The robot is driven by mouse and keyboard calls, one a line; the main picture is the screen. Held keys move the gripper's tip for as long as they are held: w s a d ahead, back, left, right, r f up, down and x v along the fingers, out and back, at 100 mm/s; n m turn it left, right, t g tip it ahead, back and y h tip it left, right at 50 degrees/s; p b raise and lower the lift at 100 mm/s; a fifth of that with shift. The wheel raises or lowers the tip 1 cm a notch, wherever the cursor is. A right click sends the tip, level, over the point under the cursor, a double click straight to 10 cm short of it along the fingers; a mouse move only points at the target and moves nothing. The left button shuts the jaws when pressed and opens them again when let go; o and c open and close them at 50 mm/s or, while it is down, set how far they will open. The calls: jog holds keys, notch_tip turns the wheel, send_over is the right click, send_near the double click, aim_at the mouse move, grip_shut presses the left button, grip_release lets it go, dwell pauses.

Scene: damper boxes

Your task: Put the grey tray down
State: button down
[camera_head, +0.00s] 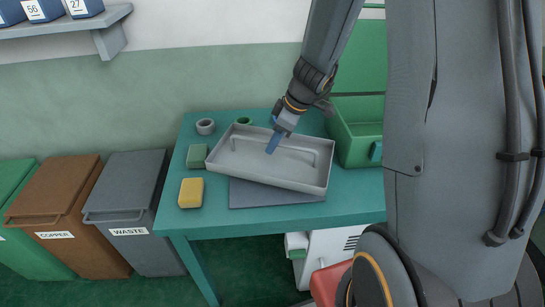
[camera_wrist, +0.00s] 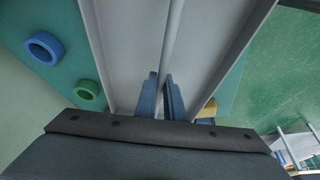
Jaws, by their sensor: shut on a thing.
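The grey tray (camera_head: 233,171) is a shallow rectangular tray with a long bar handle (camera_head: 285,143) across its middle. It is over the teal table (camera_head: 350,204), turned at a slight angle, and partly covers a dark grey mat (camera_head: 262,196). I cannot tell whether its underside touches the mat. My gripper (camera_head: 272,143) comes down from above with blue fingers shut on the tray's handle. In the wrist view the fingers (camera_wrist: 165,98) pinch the bar (camera_wrist: 172,40), and the tray floor shows on both sides.
A green sponge (camera_head: 196,156), a yellow block (camera_head: 191,193), a grey ring (camera_head: 205,126) and a green ring (camera_head: 244,121) lie on the table close to the tray. A green bin (camera_head: 360,135) stands at the right back. Waste bins (camera_head: 130,210) stand left of the table.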

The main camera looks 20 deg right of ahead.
aim_at(272, 158)
jog(key=shift+f, duration=2.5)
jog(key=shift+f, duration=0.15)
jog(key=c, duration=1.9)
grip_release()
jog(key=shift+o, duration=0.2)
